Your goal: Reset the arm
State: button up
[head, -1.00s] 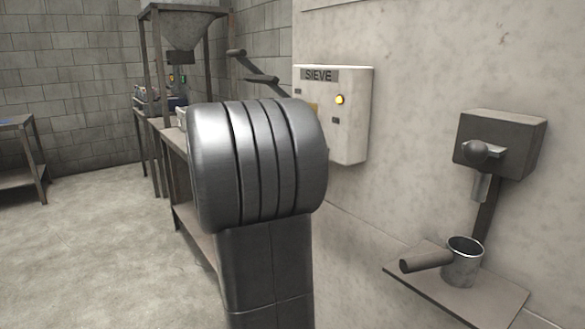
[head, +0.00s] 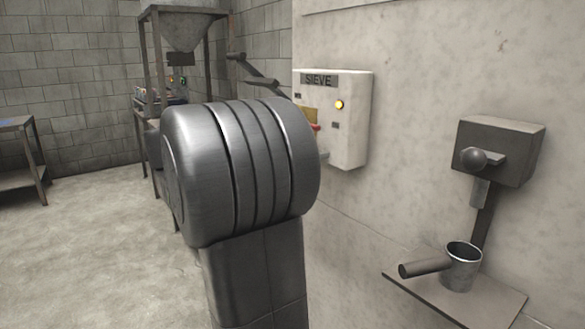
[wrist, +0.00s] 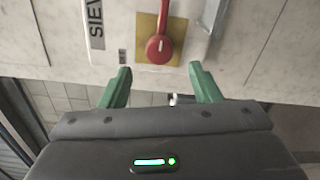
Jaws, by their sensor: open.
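My gripper (wrist: 160,88) shows in the wrist view with its two green fingers spread apart and nothing between them. The fingers point toward the white SIEVE box (wrist: 190,45) on the wall. A red lever (wrist: 160,48) on a yellow plate sits just beyond the fingertips, apart from them. In the head view the SIEVE box (head: 348,115) has a lit yellow lamp, and a bit of red shows at its left edge. My big grey arm joint hides part of the box's left side and my gripper.
A dispenser (head: 500,150) is fixed to the right wall, above a shelf (head: 490,305) with a handled metal cup (head: 462,268). A hopper (head: 185,28) on a frame stands behind my arm. A table (head: 20,150) is at far left. The floor (head: 90,250) between is clear.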

jog(key=v, duration=0.6)
jog(key=b+x, duration=0.1)
jog(key=x, duration=1.3)
jog(key=shift+d, duration=0.15)
jog(key=shift+w+r+n+p, duration=0.15)
jog(key=shift+r+n+p, duration=0.15)
jog(key=shift+p, duration=0.25)
jog(key=n+p, duration=0.3)
jog(key=p, duration=0.1)
jog(key=n+p, duration=0.4)
jog(key=p, duration=0.1)
jog(key=shift+f+n+p, duration=0.2)
jog(key=shift+n+p, duration=0.9)
jog(key=shift+n, duration=0.1)
jog(key=shift+f, duration=0.1)
